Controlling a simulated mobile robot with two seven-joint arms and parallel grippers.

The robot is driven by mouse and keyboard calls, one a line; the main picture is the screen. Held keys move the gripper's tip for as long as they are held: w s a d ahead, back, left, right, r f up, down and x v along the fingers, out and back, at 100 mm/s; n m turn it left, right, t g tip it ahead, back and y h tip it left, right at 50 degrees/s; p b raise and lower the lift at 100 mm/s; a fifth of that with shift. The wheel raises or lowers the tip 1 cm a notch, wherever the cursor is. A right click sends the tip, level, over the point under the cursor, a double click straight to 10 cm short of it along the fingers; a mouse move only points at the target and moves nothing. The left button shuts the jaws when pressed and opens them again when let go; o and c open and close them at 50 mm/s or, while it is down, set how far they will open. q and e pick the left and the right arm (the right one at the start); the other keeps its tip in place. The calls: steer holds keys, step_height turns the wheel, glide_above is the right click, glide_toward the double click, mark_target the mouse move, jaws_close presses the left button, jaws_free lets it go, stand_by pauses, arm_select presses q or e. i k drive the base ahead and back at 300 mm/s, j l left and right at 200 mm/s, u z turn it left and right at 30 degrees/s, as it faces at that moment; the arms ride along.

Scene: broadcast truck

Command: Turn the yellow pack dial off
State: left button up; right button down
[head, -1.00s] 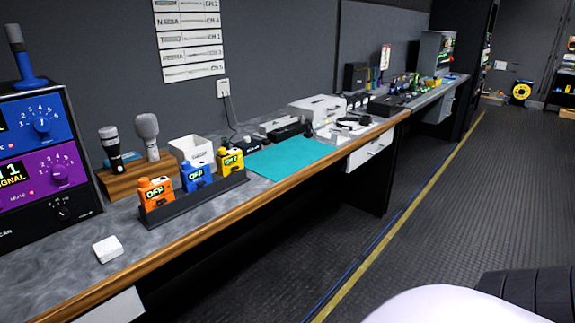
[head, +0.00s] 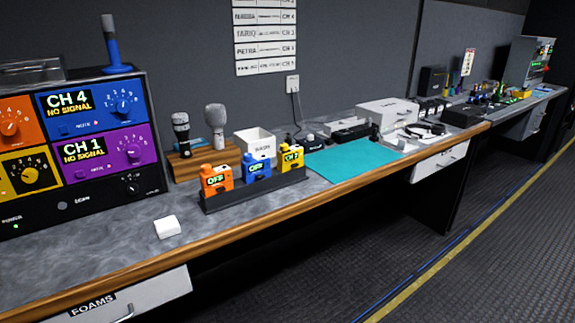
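The yellow pack (head: 291,158) stands upright at the right end of a dark rack (head: 255,191) on the workbench. Its small display seems to read a channel, perhaps CH 2, but it is too small to be sure. Its dial is too small to make out. Neither of my grippers is in view.
A receiver unit (head: 75,198) with several coloured channel panels stands at the left. Behind the rack are two microphones in a wooden stand (head: 201,162) and a white box (head: 256,143). A small white case (head: 167,227) lies in front. A teal mat (head: 353,158) lies to the right.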

mark_target(283, 146)
steer(key=u, duration=0.4)
steer(key=i+l+u, duration=0.35)
steer(key=l+u, duration=0.15)
steer(key=l, duration=0.25)
steer(key=i+l+u, duration=0.1)
steer(key=l, duration=0.25)
steer(key=i+l+u, duration=0.1)
steer(key=l, duration=0.25)
